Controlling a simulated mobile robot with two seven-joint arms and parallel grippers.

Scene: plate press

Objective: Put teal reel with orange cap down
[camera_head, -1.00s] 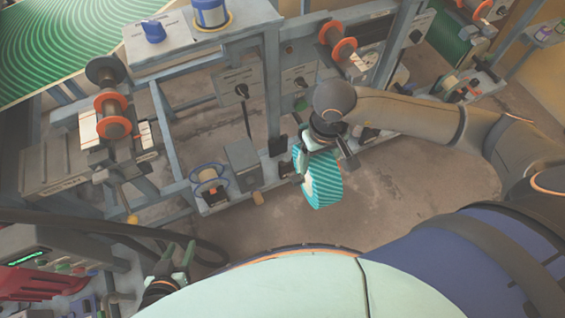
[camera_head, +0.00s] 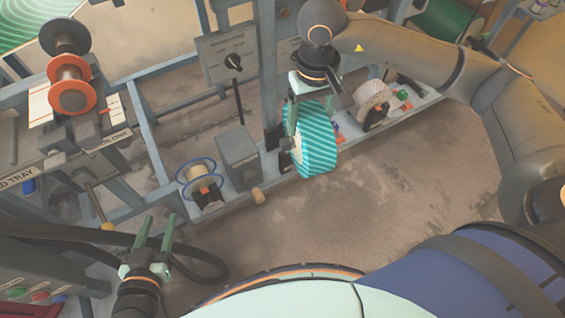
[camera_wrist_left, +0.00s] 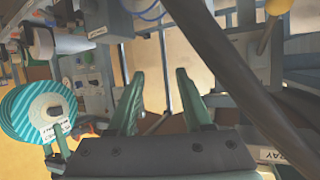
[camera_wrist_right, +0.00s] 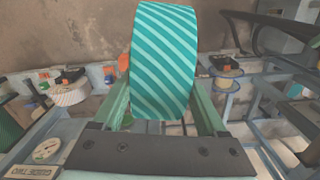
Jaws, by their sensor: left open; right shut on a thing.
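A teal reel (camera_head: 316,140) with diagonal light stripes hangs in my right gripper (camera_head: 298,112), above the floor beside a low grey shelf. In the right wrist view the reel (camera_wrist_right: 163,60) sits between the two fingers (camera_wrist_right: 160,110), which are shut on it. In the left wrist view the reel (camera_wrist_left: 36,108) shows its pale hub face with a label. I cannot make out an orange cap clearly. My left gripper (camera_head: 155,232) is open and empty at the lower left; its fingers (camera_wrist_left: 158,95) are apart in the left wrist view.
The low shelf (camera_head: 225,200) holds a blue-rimmed spool (camera_head: 199,180), a grey box (camera_head: 238,157) and a white reel (camera_head: 373,100). An orange-flanged spool (camera_head: 72,85) sits on the frame at left. Black hoses (camera_head: 60,233) run near my left gripper. The floor (camera_head: 300,220) is clear.

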